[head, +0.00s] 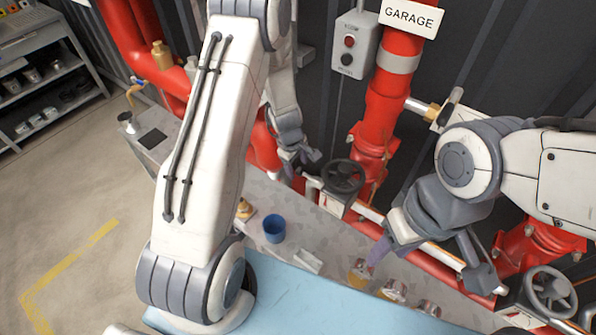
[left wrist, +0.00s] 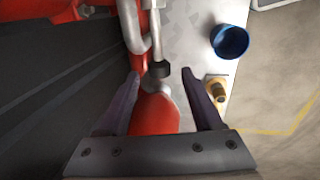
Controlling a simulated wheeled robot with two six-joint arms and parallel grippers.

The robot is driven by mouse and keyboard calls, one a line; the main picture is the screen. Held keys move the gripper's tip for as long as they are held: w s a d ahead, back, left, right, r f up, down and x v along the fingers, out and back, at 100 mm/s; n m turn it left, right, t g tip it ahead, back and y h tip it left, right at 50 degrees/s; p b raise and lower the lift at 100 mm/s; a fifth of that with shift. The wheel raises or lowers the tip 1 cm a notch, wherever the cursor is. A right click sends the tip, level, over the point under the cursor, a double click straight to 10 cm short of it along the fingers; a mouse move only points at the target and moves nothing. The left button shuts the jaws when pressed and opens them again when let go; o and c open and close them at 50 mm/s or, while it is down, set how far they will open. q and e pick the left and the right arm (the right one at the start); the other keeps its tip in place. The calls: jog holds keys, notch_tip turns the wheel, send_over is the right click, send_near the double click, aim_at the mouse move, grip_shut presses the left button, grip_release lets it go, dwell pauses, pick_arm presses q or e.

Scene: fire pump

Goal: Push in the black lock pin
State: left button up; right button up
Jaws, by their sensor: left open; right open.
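A short black cylindrical part (left wrist: 158,70), which looks like the lock pin, shows in the left wrist view on the end of a grey rod. It lies in line with the gap between the fingers of my left gripper (left wrist: 160,75), above a red pipe. My left gripper is open and empty; whether it touches the black part I cannot tell. In the head view my left gripper (head: 300,160) is beside a black handwheel (head: 343,176), and the pin cannot be made out there. My right gripper (head: 428,258) is open and empty above the lower red pipe.
A grey bench (head: 230,190) carries a blue cup (head: 274,229), a brass fitting (head: 245,209) and several brass-coloured pieces. Red standpipe (head: 384,110) and a grey button box (head: 355,45) stand behind. Another handwheel (head: 550,292) is at lower right. Open floor lies left.

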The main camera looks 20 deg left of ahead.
pick_arm(q)
jog(key=shift+w+f, duration=0.15)
jog(key=shift+f, duration=0.55)
grip_shut()
dwell(1.0)
